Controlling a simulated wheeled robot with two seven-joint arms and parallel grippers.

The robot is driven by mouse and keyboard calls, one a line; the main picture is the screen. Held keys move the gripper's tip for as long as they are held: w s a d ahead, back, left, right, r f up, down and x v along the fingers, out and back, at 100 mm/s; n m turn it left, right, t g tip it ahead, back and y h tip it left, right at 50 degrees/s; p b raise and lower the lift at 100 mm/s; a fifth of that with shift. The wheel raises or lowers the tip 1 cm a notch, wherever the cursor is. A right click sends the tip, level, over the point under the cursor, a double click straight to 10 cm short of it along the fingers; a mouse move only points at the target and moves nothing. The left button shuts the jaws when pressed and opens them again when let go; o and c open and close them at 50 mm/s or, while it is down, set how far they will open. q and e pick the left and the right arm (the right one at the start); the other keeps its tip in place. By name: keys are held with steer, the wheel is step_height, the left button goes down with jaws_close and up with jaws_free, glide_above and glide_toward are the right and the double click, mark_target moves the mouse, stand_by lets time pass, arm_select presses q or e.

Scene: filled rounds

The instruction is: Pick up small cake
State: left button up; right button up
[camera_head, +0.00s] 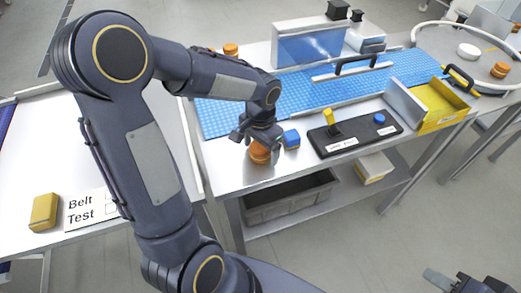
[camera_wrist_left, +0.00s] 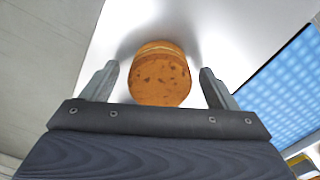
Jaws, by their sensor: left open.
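A small round brown cake (camera_head: 260,153) with a pale filling line sits on the metal table near its front edge. In the left wrist view the cake (camera_wrist_left: 159,76) lies between and just beyond my open fingers, with clear gaps on both sides. My left gripper (camera_wrist_left: 157,88) is open and empty. In the head view my left gripper (camera_head: 257,137) is right above the cake and partly hides it. My right gripper (camera_head: 455,284) shows only in part at the bottom right corner, away from the table.
A black control panel (camera_head: 350,136) with a yellow lever lies further right. A blue belt (camera_head: 225,118) runs behind. Another round cake (camera_head: 231,49) is at the back. A grey crate (camera_head: 290,200) sits below.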

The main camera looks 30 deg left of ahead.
arm_select(q)
steer(key=shift+c, duration=0.3)
steer(key=c, duration=0.7)
